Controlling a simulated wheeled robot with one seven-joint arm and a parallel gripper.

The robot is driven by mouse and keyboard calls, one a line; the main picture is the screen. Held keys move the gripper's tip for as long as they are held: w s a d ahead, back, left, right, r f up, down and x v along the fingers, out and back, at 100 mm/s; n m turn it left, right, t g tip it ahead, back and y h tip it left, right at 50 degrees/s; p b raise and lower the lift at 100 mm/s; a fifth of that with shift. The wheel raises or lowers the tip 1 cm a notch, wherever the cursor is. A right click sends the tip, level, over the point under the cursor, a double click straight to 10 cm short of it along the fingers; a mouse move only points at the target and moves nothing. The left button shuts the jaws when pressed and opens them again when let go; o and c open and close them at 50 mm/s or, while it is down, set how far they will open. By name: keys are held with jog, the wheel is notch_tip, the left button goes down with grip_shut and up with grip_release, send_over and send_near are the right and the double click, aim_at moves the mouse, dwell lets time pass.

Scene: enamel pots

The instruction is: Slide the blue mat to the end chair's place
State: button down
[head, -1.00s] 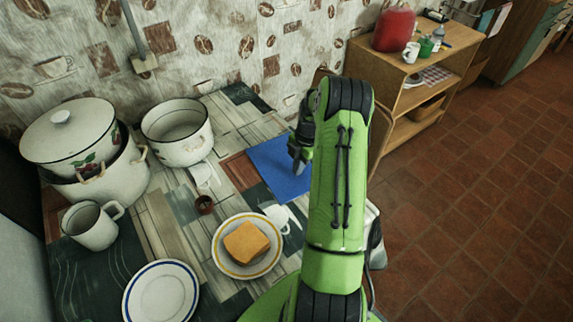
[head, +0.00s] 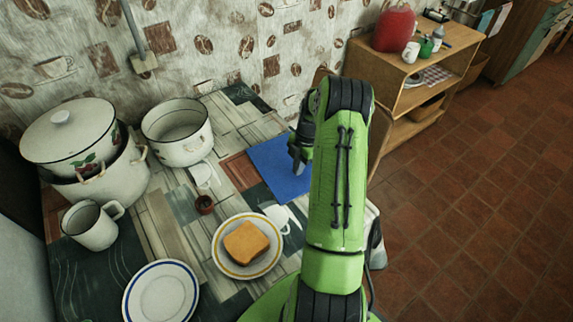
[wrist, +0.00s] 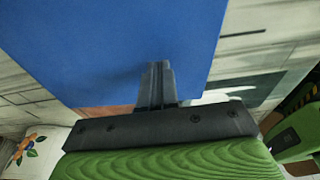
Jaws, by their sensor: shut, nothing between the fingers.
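The blue mat (head: 279,166) lies flat on the table (head: 190,234), near its right side. My arm hides the mat's right part in the head view. My gripper (head: 297,168) is shut and points down at the mat. In the wrist view the shut fingers (wrist: 157,70) reach over the blue mat (wrist: 110,45), with nothing between them. They look to be on or very close to the mat's surface; I cannot tell if they touch. The end chair is not clearly seen; a brown edge (head: 321,75) behind my arm may be part of it.
A plate with a bread-like block (head: 246,242) sits in front of the mat. A large lidded pot (head: 85,150), mug (head: 92,224) and empty plate (head: 160,293) are farther left. A wooden shelf (head: 415,90) stands beyond the table.

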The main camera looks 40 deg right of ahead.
aim_at(287, 166)
jog(key=shift+f+b, duration=0.55)
jog(key=shift+f, duration=0.15)
jog(key=shift+w+d+r, duration=0.1)
jog(key=shift+w+d, duration=0.05)
jog(key=shift+w, duration=1.2)
jog(key=shift+w+d, duration=0.15)
jog(key=shift+w, duration=1.2)
notch_tip(287, 166, up, 7)
jog(key=p, duration=0.4)
